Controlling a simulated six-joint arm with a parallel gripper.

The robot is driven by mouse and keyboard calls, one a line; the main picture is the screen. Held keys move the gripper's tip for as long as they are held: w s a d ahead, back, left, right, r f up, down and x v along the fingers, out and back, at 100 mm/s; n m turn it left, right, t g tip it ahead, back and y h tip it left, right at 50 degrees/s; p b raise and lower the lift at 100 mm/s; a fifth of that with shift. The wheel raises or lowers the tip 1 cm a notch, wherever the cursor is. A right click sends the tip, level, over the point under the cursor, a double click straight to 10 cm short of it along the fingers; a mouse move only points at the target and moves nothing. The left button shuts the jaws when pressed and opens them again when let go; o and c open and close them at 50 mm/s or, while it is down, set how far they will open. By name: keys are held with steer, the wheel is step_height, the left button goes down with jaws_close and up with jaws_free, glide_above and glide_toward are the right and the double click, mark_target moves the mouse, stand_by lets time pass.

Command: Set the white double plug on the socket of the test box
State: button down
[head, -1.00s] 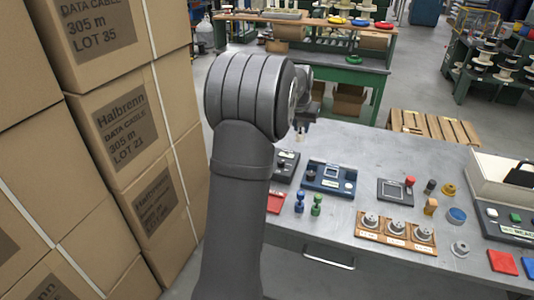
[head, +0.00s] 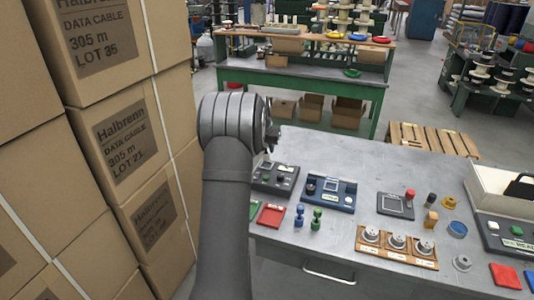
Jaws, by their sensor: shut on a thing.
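My gripper (head: 270,146) is small and partly hidden behind my own arm, above the left end of the grey table (head: 375,166). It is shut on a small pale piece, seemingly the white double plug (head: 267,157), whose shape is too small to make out. Just below it in the picture is a dark grey box (head: 285,181) with round fittings on top, its left part close to my arm. A blue box (head: 340,197) with a pale display stands to its right. I cannot read which one is the test box, nor whether the plug touches anything.
A red tray (head: 271,215), a blue peg (head: 299,216) and a green peg (head: 317,219) stand near the front edge. Stacked cartons (head: 120,135) rise close on the left. The table's back middle is clear.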

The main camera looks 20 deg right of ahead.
mark_target(267, 152)
steer(key=shift+f, duration=1.35)
steer(key=shift+f, duration=0.15)
steer(key=shift+f, duration=0.1)
steer(key=c, duration=1.2)
jaws_free()
steer(key=shift+f, duration=0.1)
steer(key=shift+r, duration=0.45)
steer(key=v, duration=1.1)
steer(key=shift+s+a+r, duration=0.15)
steer(key=shift+s+r, duration=0.05)
steer(key=shift+r, duration=0.1)
